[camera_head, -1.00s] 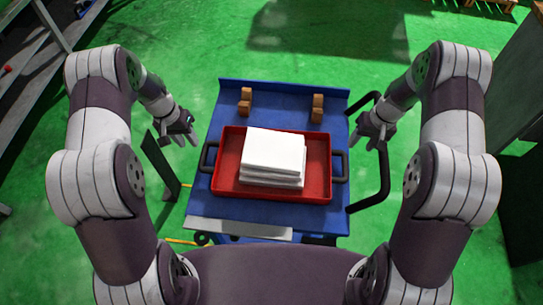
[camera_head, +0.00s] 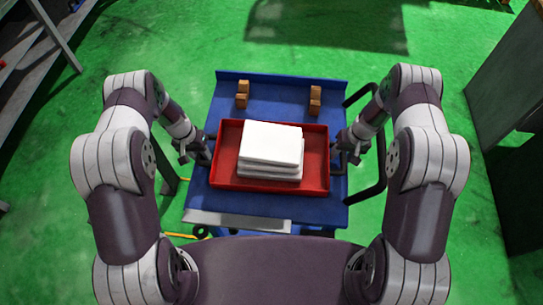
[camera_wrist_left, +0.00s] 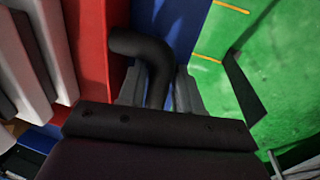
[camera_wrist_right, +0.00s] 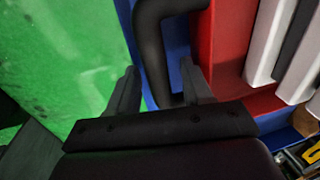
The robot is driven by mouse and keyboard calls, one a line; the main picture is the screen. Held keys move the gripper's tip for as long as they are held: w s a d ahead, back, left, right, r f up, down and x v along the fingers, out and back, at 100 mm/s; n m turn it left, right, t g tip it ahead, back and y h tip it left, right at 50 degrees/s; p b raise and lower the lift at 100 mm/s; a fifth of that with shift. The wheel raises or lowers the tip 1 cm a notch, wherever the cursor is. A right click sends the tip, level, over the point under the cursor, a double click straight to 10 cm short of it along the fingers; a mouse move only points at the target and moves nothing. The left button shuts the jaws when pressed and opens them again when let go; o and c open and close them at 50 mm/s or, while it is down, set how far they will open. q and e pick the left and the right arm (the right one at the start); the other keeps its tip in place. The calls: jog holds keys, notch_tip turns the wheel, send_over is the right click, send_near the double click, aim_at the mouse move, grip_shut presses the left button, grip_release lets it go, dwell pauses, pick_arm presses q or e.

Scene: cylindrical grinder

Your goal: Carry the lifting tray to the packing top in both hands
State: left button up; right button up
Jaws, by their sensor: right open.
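The red lifting tray (camera_head: 226,165) lies on a blue cart top (camera_head: 280,88) in the head view, with a stack of white blocks (camera_head: 271,145) in it. My left gripper (camera_head: 200,155) is at the tray's left handle. In the left wrist view the dark handle (camera_wrist_left: 150,48) passes between its fingers (camera_wrist_left: 158,90), close to both; whether they grip it is unclear. My right gripper (camera_head: 343,146) is at the right handle. In the right wrist view its open fingers (camera_wrist_right: 157,88) straddle the dark handle (camera_wrist_right: 149,40), with gaps showing. I cannot identify the packing top.
Two small brown blocks (camera_head: 242,94) (camera_head: 315,100) stand at the back of the cart top. A black push bar (camera_head: 378,165) is on the cart's right side. A grey bench (camera_head: 25,75) is at far left and a dark cabinet (camera_head: 505,95) at right. Green floor is clear behind the cart.

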pick_arm(q)
jog(key=c, duration=0.3)
pick_arm(e)
jog(key=c, duration=0.3)
pick_arm(q)
grip_shut()
pick_arm(e)
grip_shut()
dwell(0.6)
